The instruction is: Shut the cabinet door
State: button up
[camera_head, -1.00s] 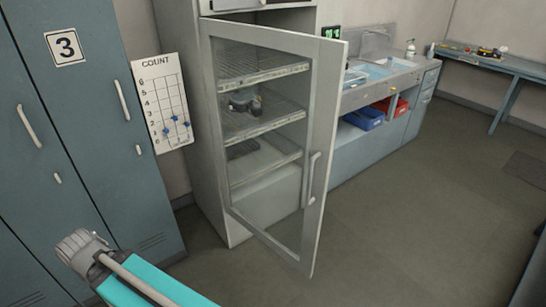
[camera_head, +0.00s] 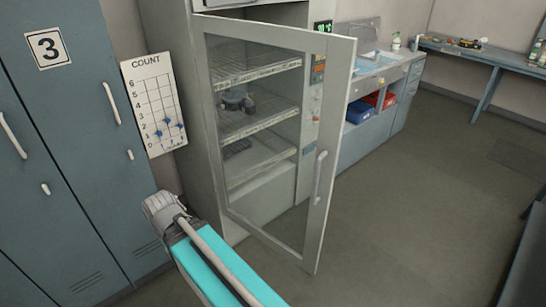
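The cabinet (camera_head: 205,130) is a tall grey unit with wire shelves inside. Its framed glass door (camera_head: 325,190) stands open, swung out toward me, with a vertical handle (camera_head: 319,178) on its right edge. A dark object (camera_head: 237,101) sits on a shelf, seen through the door. My arm, with a teal link and a grey end, reaches in from the bottom of the head view, left of and in front of the door's lower part. The fingers of my gripper do not show, and I see no contact with the door.
Blue-grey lockers (camera_head: 75,140) and a COUNT board (camera_head: 153,105) stand left of the cabinet. A bench (camera_head: 490,55) stands at the back right. The floor (camera_head: 410,220) right of the door is clear.

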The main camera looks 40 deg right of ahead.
aim_at(340, 50)
jog(key=z, duration=1.05)
jog(key=k, duration=0.9)
jog(key=z, duration=0.1)
jog(key=i, duration=0.8)
